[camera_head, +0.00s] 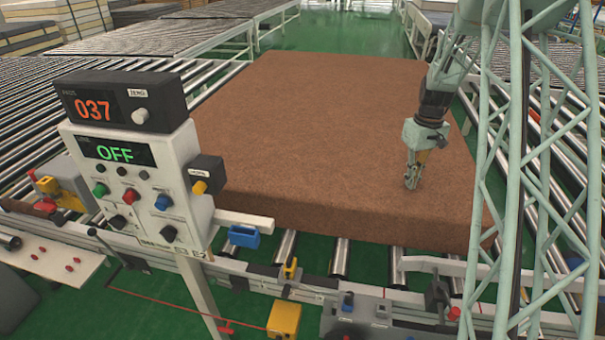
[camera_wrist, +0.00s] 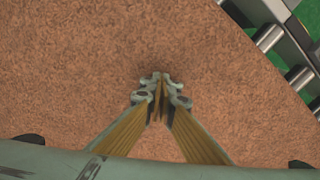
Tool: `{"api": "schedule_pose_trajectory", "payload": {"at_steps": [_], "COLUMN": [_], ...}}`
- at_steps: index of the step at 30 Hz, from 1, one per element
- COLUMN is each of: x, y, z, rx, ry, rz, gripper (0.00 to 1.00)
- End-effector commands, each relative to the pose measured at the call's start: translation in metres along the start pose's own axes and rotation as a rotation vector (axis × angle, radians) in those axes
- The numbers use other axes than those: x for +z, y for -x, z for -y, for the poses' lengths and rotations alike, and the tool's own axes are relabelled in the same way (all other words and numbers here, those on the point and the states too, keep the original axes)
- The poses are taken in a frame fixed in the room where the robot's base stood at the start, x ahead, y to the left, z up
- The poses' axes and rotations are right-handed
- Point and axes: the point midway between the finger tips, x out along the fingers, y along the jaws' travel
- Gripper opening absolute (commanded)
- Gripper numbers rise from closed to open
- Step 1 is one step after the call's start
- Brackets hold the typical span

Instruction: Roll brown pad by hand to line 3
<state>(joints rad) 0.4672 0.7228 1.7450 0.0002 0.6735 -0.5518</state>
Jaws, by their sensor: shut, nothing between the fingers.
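The brown pad (camera_head: 320,120) is a large thick slab lying flat on rollers in the middle of the head view. It fills most of the wrist view (camera_wrist: 80,70). My gripper (camera_head: 411,186) is over the right part of the pad's top, pointing down. In the wrist view its fingertips (camera_wrist: 159,82) are together with nothing between them. The fingertips are at or just above the pad's surface; I cannot tell whether they touch it. No marking that reads as line 3 is visible.
A control box (camera_head: 135,185) with displays reading 037 and OFF stands at the front left. Roller conveyors lie left (camera_head: 100,90) and right (camera_head: 560,130) of the pad. A front rail (camera_head: 330,285) carries small fittings. Green floor (camera_head: 340,35) shows behind the pad.

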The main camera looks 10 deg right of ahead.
Motion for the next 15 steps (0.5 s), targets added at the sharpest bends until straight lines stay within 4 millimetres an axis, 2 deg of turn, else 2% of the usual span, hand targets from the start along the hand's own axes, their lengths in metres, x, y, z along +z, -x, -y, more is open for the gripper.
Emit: {"api": "schedule_pose_trajectory", "payload": {"at_steps": [1, 15], "x": [0.005, 0.015], "y": [-0.005, -0.005], "z": [-0.001, -0.018], "rx": [-0.005, -0.005], "ry": [-0.001, 0.000], "rz": [0.008, 0.008], "gripper": [0.00, 0.00]}}
